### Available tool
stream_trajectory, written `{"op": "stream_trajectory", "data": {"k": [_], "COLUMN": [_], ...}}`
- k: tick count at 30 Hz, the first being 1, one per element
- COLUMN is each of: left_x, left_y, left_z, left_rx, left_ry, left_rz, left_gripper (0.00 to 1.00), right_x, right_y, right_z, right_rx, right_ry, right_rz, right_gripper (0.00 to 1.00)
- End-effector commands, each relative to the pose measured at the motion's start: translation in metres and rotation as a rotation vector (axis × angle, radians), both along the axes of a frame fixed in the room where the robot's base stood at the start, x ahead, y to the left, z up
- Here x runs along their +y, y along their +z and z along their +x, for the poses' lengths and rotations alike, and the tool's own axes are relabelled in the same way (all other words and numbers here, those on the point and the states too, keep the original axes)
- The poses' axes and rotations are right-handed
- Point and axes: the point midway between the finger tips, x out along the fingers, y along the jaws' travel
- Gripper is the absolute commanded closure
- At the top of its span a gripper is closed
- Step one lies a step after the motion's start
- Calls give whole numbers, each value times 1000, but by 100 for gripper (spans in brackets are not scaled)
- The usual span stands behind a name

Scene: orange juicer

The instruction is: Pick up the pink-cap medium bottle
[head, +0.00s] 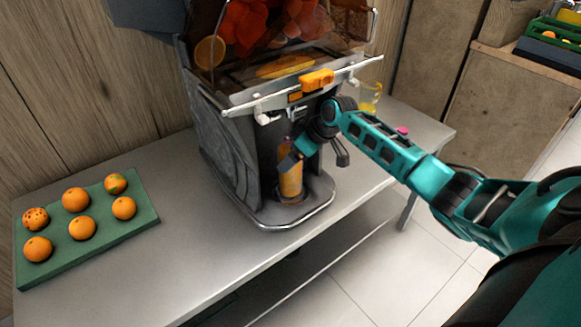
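A bottle filled with orange juice (290,184) stands upright on the juicer's (225,150) drip tray, under the spout. Its top is partly hidden by my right gripper, and I cannot make out a pink cap on it. A small pink object (402,130), perhaps a cap, shows on the table at the right, just beyond my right arm. My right gripper (311,157) is in front of the juicer's bay, one part crossing the upper bottle. Whether it grips the bottle is unclear. My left gripper is not in view.
A green tray (140,232) with several oranges lies on the grey table (190,270) at the left. A glass container with yellow contents (369,95) stands behind the juicer's right side. The table is clear between tray and juicer.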

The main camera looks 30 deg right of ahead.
Motion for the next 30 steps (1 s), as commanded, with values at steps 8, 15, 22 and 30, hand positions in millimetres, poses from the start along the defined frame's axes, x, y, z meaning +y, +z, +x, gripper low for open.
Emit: {"op": "stream_trajectory", "data": {"k": [8,15,22,30], "left_x": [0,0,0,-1], "left_y": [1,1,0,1], "left_z": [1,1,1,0], "left_rx": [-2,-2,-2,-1], "left_ry": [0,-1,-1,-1], "left_rz": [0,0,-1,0], "left_gripper": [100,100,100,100], "right_x": [0,0,0,-1], "right_y": [0,0,0,2], "right_z": [0,0,0,1], "right_rx": [0,1,1,-4], "right_ry": [0,0,0,-1], "right_rz": [0,0,0,0], "right_gripper": [41,64,86,100]}}
